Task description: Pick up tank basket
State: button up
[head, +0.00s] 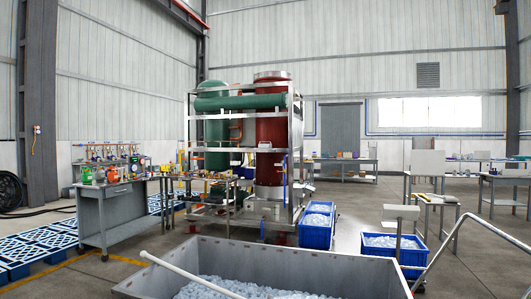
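Two blue baskets filled with pale ice stand on the floor. One blue basket (315,238) is in the middle, in front of the machine. The other blue basket (411,258) is farther right and nearer, partly hidden by the grey tank's wall and by a pale T-shaped post. A large open grey metal tank (330,267) fills the bottom of the view, with loose ice (235,289) inside. I cannot tell which container is the tank basket. My gripper is not in view.
A pale rod (185,273) slants over the tank's left side, and a bent metal rail (450,240) rises at right. A framed machine with a red column (270,135) stands behind. A grey workbench (110,210) and blue pallets (40,248) are left.

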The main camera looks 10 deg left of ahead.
aim_at(261, 145)
jog(key=u, duration=2)
jog(key=i, duration=5.55)
